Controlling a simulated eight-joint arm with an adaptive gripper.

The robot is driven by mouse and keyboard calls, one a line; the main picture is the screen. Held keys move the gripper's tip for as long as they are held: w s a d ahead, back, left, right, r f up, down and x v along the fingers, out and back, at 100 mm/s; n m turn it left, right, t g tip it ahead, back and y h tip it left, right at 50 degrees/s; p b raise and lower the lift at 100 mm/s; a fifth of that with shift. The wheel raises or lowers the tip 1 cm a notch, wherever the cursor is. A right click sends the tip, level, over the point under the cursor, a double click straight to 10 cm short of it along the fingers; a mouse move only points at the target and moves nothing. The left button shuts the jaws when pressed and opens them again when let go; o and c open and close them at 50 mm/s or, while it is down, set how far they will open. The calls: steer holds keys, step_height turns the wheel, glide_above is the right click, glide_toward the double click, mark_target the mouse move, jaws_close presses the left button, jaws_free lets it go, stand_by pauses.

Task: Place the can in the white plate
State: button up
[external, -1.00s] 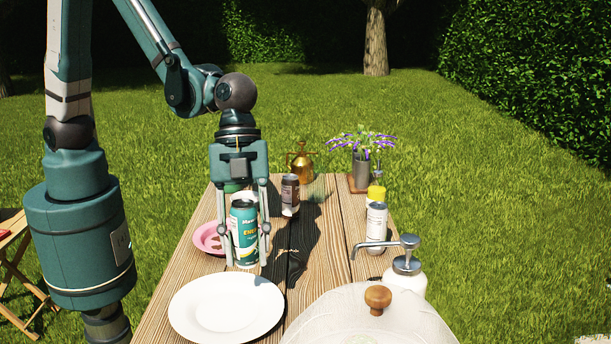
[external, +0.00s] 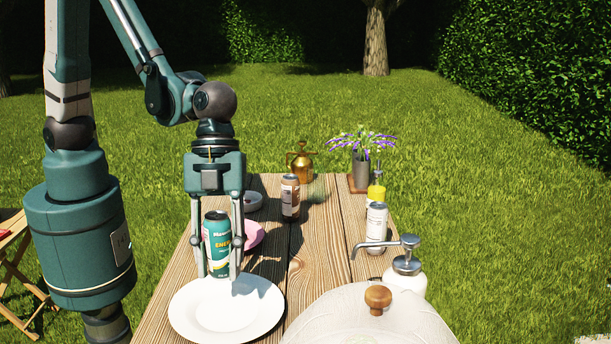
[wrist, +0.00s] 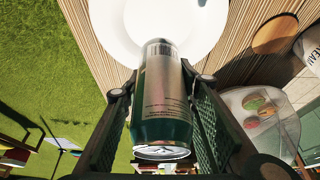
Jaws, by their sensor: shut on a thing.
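The teal and white can (external: 217,246) is upright between the fingers of my gripper (external: 217,270), which is shut on it. It is at the far edge of the white plate (external: 192,314) in the external view. In the wrist view the can (wrist: 162,100) lies between both finger pads of my gripper (wrist: 165,95), and the white plate (wrist: 112,22) shows beyond its far end. Whether the can's bottom touches the plate or hangs just above it I cannot tell. The plate is empty.
A pink plate (external: 254,236) lies behind the can. A brown can (external: 290,198) and a small bowl (external: 253,201) stand farther back.

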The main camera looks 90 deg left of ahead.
mark_target(226, 273)
steer(key=shift+f+b, duration=0.4)
steer(key=shift+f, duration=1.95)
steer(key=shift+f+b, duration=0.4)
steer(key=shift+f, duration=1.65)
steer(key=shift+f, duration=0.15)
steer(key=o, duration=1.1)
steer(key=shift+p+v, duration=1.05)
steer(key=shift+v, duration=5.05)
steer(key=shift+d, duration=0.1)
